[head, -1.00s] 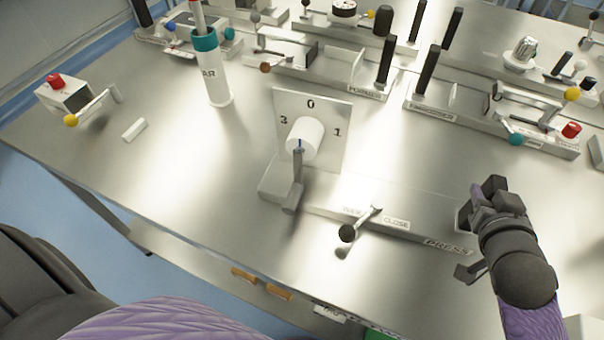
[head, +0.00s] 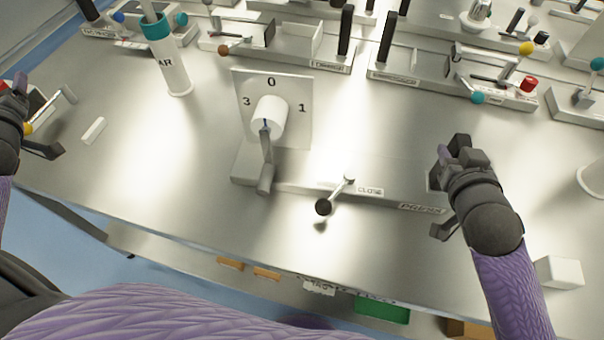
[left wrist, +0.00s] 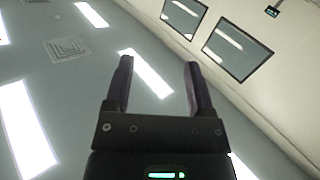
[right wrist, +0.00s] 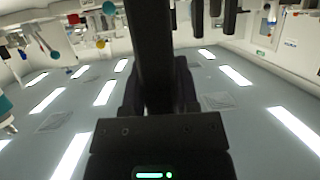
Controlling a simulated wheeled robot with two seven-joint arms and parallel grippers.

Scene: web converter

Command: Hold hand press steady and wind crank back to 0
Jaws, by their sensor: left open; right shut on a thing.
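The hand press has a pale base (head: 345,192) labelled PRESS and an upright plate (head: 298,90) marked 0 at the top, 1 right and 3 left. A white drum (head: 269,112) on the plate carries a grey crank (head: 265,160) hanging downward, away from the 0. My right gripper (head: 445,180) is at the base's right end, shut on a dark upright handle (right wrist: 150,50), which fills the middle of the right wrist view. My left gripper (head: 30,125) is at the left edge, open and empty, away from the crank. Its fingers (left wrist: 158,85) show against the ceiling.
A lever with a black knob (head: 323,207) sticks out in front of the base near the CLOSE label. A white and teal cylinder (head: 174,70) stands back left; a small white block (head: 94,130) lies left. Other machines line the back. The table between left gripper and crank is mostly clear.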

